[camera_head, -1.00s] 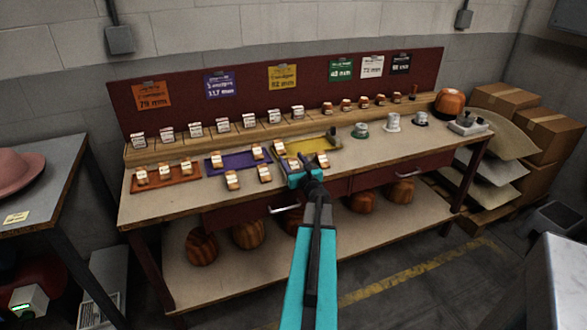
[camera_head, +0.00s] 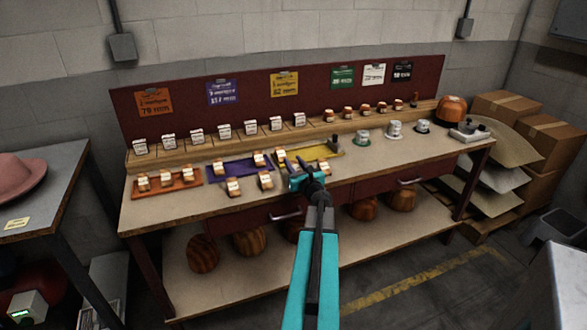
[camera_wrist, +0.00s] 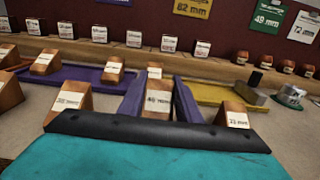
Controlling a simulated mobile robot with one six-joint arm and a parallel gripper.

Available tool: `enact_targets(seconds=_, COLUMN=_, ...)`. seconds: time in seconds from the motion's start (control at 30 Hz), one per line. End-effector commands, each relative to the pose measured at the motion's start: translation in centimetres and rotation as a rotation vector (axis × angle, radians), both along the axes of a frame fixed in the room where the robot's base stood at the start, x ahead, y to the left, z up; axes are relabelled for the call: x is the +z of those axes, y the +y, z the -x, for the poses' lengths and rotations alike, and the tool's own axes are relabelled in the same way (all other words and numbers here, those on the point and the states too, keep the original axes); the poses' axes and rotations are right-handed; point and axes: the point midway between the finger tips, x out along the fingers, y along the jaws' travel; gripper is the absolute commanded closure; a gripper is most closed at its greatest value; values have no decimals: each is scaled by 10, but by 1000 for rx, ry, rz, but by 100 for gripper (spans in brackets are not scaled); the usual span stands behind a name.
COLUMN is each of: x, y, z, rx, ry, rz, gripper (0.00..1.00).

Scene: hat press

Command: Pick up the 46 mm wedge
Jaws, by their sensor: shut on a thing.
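In the wrist view, a brown wooden wedge (camera_wrist: 158,103) with a white label stands between the two purple fingers of my gripper (camera_wrist: 158,112). The label seems to read 46 mm, though it is blurred. My gripper is shut on this wedge, with one finger along each side. In the head view, my gripper (camera_head: 293,164) is low over the front of the workbench, by the yellow mat (camera_head: 327,150). The wedge is mostly hidden there. I cannot tell whether it touches the bench.
Labelled wedges stand close on both sides, one at left (camera_wrist: 70,102) and one at right (camera_wrist: 237,115). Another wedge (camera_wrist: 154,72) is just beyond. A purple mat (camera_head: 232,167) and orange mat (camera_head: 170,187) lie left. Small hat-shaped pieces (camera_head: 394,131) stand right.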

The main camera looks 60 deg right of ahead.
Motion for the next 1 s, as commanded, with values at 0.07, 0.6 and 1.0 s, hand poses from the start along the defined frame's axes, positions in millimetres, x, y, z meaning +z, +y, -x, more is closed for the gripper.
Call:
enact_targets(seconds=0.07, x=10, y=0, z=0, rx=0, ry=0, rz=3, gripper=92)
enact_targets(seconds=0.6, x=20, y=51, z=34, rx=0, ry=0, rz=0, gripper=92)
enact_targets(seconds=1.0, x=26, y=76, z=52, rx=-1, ry=0, rz=-3, gripper=92)
